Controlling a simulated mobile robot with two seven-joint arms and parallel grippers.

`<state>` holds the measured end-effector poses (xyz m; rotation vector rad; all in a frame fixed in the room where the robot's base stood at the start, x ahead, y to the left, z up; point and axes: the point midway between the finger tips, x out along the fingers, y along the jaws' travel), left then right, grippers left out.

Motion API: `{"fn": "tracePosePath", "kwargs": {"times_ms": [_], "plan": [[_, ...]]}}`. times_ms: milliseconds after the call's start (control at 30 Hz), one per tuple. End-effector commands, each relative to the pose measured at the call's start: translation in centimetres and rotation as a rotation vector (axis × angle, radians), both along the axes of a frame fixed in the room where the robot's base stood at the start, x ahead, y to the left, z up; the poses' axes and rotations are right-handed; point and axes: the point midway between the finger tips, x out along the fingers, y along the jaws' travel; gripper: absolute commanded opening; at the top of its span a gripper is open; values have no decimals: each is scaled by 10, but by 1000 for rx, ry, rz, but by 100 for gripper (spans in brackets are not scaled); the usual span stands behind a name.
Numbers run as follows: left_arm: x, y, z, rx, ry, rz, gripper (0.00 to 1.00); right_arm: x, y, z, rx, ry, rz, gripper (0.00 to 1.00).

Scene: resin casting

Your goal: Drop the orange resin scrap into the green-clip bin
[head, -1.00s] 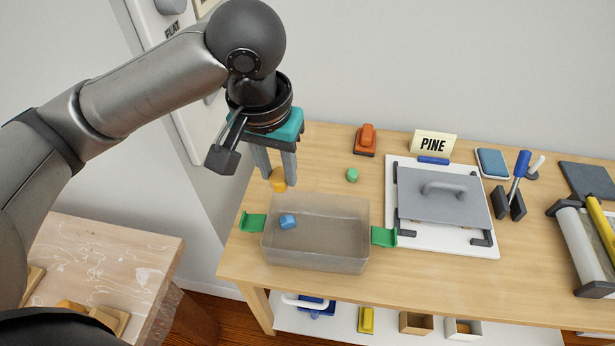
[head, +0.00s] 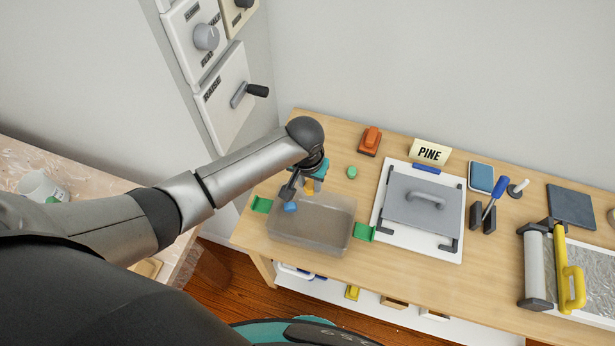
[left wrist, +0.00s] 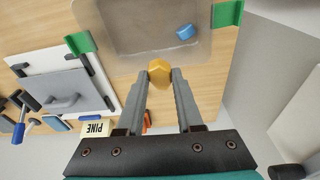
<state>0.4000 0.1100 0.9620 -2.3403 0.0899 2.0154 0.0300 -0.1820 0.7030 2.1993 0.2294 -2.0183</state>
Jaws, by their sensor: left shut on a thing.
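My left gripper (head: 311,187) is shut on the orange-yellow resin scrap (left wrist: 159,70), which sits between its fingertips in the left wrist view. The scrap also shows small in the head view (head: 317,185), partly behind the arm. The translucent bin with green clips (head: 310,238) stands at the table's left end, a green clip on each side. The gripper is over its back edge; I cannot tell the exact height. A blue scrap (left wrist: 184,31) lies inside the bin. My right gripper is not in view.
A green scrap (head: 352,172) and an orange block-like tool (head: 369,141) are behind the bin. A PINE sign (head: 430,152) and a grey-lidded white board (head: 420,198) stand to the right. Wall panels with a lever (head: 249,93) are at left.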

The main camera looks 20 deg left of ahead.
Motion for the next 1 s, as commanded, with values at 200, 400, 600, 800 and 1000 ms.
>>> {"fn": "tracePosePath", "kwargs": {"times_ms": [200, 400, 600, 800, 1000], "plan": [[-15, 0, -14, -1, 0, -35, 0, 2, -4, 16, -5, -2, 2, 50], [-15, 1, -22, 0, -2, -38, 0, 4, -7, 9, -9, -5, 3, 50], [-15, 1, -37, -2, -2, -38, 0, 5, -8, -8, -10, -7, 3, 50], [-16, 1, -57, -2, -1, -38, 0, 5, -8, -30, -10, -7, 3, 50], [-15, 1, -72, -1, -2, -37, 0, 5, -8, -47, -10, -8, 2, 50]]}}
